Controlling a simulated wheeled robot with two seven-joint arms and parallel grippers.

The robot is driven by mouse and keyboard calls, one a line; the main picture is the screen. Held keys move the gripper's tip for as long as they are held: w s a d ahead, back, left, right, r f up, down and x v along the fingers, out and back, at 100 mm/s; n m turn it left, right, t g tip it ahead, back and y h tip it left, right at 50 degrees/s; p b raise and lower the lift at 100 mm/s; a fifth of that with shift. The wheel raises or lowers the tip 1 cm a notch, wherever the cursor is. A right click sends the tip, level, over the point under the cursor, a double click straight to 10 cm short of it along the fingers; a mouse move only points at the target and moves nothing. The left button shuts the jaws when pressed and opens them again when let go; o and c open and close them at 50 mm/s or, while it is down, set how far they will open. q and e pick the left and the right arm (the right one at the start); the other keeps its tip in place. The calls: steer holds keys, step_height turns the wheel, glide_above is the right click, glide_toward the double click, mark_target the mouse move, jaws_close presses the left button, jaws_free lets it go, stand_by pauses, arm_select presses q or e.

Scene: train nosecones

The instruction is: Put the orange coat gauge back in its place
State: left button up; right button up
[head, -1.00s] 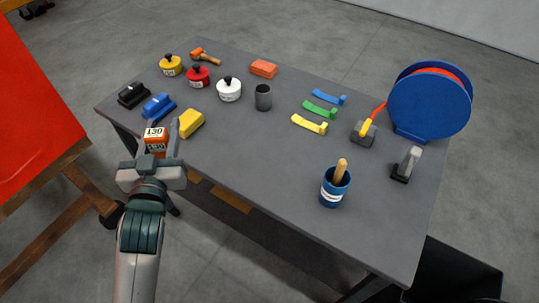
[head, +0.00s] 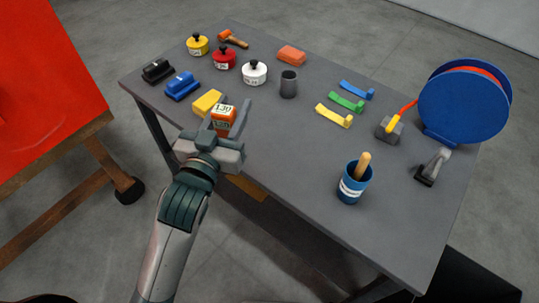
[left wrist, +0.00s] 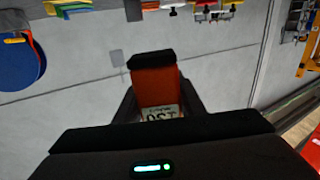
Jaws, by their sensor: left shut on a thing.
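The orange coat gauge (head: 222,122) has a pale label with dark digits that read about 130. My left gripper (head: 226,116) is shut on it, one finger on each side, near the front left edge of the table in the head view. In the left wrist view the gauge (left wrist: 156,86) shows as an orange body with a black end between the dark fingers. A yellow block (head: 207,102) lies just behind and to the left of the gauge. I cannot tell the gauge's height over the table. My right gripper is not in view.
The grey table (head: 285,150) bears yellow, red and white pots, blue and black blocks, a grey cup (head: 289,84), several coloured strips, a blue pot (head: 354,185) with a wooden handle, and a blue reel (head: 462,105). The front middle is clear. A red panel (head: 45,80) stands left.

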arm_select(q)
steer(key=s+d+f+m+g+h+b, duration=0.1)
steer(key=s+d+h, duration=0.5)
steer(key=d, duration=0.8)
steer(key=m+g+b, duration=0.1)
steer(key=m+b, duration=0.1)
steer(key=m, duration=0.1)
steer(key=shift+d+m+g, duration=0.25)
steer(key=shift+m+g, duration=0.15)
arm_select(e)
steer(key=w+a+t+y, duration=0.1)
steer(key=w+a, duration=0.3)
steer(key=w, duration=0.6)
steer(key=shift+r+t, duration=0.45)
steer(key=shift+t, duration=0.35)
arm_select(q)
steer(key=shift+w+f, duration=0.1)
steer(key=shift+w, duration=0.05)
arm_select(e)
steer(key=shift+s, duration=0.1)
